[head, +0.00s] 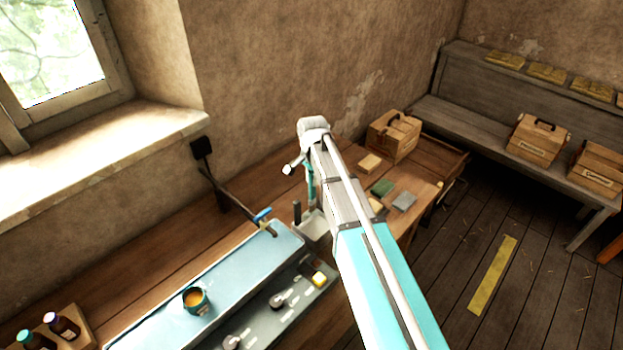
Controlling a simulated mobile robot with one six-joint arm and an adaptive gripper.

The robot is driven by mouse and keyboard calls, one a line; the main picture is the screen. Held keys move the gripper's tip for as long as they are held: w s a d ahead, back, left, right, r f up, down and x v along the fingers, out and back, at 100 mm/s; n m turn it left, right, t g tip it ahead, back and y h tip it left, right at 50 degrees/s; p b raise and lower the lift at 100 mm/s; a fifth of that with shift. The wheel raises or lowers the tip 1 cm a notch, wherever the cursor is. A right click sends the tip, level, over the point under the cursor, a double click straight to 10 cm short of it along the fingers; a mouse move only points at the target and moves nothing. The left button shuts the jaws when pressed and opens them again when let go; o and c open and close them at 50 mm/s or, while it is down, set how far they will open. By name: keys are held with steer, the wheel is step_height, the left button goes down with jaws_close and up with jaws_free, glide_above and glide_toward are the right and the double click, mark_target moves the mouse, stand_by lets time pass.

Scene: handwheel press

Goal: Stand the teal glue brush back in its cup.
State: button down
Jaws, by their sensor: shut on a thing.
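The teal glue brush (310,182) hangs roughly upright, a slim teal rod partly hidden by my arm. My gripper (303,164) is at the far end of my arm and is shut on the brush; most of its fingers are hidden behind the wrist. Below the brush is a pale grey, open-topped cup (313,227) at the end of the light blue bench top. A dark upright piece (297,212) shows at its left edge. I cannot tell whether the brush's lower end is inside the cup or above it.
A teal tin with orange contents (196,300) stands on the light blue surface (150,325). Bottles (62,326) sit at the lower left. A green block (382,188), a grey block (404,201) and a wooden box (394,136) are right of my arm. The wall is close behind.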

mark_target(312, 193)
steer(key=shift+f+b, duration=3.2)
steer(key=shift+f, duration=0.3)
steer(key=c, duration=0.6)
jaws_free()
steer(key=shift+o, duration=0.2)
steer(key=shift+r, duration=0.2)
